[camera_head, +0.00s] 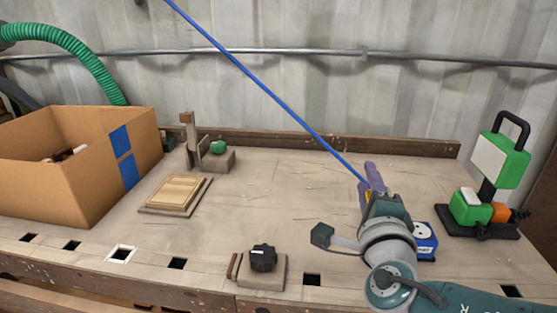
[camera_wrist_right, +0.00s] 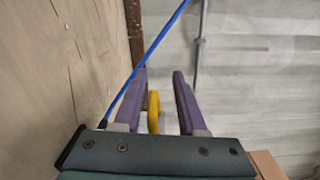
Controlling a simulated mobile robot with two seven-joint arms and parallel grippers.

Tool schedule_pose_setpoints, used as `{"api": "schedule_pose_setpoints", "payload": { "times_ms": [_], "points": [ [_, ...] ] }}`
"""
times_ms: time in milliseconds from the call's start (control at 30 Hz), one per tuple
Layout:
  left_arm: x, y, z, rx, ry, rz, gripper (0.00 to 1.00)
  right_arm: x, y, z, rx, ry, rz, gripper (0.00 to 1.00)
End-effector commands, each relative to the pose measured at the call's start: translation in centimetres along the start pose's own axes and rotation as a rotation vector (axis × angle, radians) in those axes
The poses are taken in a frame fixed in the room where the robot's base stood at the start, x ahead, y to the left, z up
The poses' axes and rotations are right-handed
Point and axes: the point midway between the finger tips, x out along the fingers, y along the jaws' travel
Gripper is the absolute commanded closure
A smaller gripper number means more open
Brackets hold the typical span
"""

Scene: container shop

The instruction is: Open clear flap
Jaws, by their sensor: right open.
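I cannot clearly make out a clear flap in either view. A blue box with a white face (camera_head: 425,238) stands on the bench, partly hidden behind my right wrist. My right gripper (camera_head: 374,172) is open above the right part of the bench, with purple fingers pointing away toward the back wall. In the wrist view the two fingers (camera_wrist_right: 162,75) are apart, and a yellow piece (camera_wrist_right: 153,112) shows between their bases; I cannot tell whether they touch it. My left gripper is not in view.
A blue line (camera_head: 262,82) runs from the top down to my right gripper. A green device with a black handle (camera_head: 505,160) stands at right. The bench middle is clear.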

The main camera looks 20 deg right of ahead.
Motion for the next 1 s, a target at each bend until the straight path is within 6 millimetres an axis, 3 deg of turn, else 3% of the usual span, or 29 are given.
{"api": "schedule_pose_setpoints", "payload": {
  "times_ms": [167, 400, 600, 1000],
  "points": [
    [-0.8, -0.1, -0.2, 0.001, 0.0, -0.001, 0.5, -1.4, -0.2, 0.0, 0.0, -0.001, 0.002, 0.6],
    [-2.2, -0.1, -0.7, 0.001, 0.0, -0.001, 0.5, -6.3, -0.2, 0.0, 0.0, -0.001, 0.003, 0.6],
    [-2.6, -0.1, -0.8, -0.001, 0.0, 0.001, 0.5, -9.2, 0.0, 0.0, 0.0, 0.0, 0.002, 0.6],
    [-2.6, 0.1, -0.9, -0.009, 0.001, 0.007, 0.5, -9.9, 0.0, 0.0, 0.0, 0.0, 0.0, 0.6]
  ]
}}
